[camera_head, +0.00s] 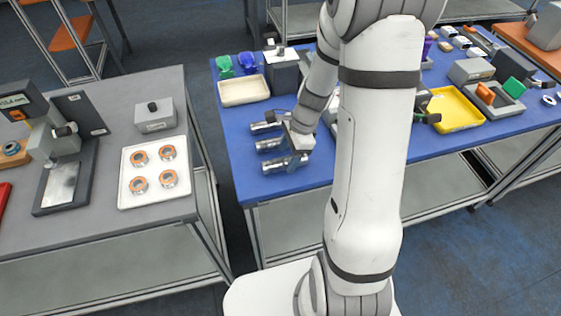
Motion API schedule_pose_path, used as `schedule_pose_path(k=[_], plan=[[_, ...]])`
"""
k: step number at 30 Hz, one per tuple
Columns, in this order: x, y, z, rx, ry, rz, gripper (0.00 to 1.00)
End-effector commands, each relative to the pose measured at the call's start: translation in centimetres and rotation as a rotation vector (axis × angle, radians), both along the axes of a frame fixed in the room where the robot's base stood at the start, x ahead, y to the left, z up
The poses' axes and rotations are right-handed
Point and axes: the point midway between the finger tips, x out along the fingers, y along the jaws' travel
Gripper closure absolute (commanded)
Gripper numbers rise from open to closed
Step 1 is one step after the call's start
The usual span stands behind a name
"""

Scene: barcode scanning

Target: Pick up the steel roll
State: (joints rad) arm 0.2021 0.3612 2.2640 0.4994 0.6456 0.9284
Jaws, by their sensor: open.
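Several metallic cylinders lie on their sides on the blue table in the head view, near its left front part. One steel roll (285,163) lies nearest the front edge, another (268,144) lies in the middle, and a third (264,126) lies behind it. I cannot tell which one the task means. My gripper (290,138) is open and low over the right ends of these rolls. Its fingers are small in the picture, and I cannot tell whether they touch a roll. My arm hides the table to the right of the rolls.
The blue table (239,134) also bears a cream tray (244,90), a grey box (283,75) and a yellow tray (452,108). The blue table is bare left of the rolls.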

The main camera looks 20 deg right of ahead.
Motion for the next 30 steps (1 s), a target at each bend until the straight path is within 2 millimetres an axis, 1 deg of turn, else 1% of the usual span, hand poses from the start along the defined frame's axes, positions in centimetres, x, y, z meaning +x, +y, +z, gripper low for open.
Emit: schedule_pose_path(k=[1, 4, 12, 30], plan=[[-0.1, 0.3, -0.8, 0.001, 0.005, 0.001, 0.38], [-0.1, 0.5, -1.6, 0.000, 0.003, 0.001, 0.38], [-0.1, 0.5, -1.9, -0.001, 0.000, -0.001, 0.38], [-0.1, 0.5, -1.8, -0.001, 0.000, -0.001, 0.87]])
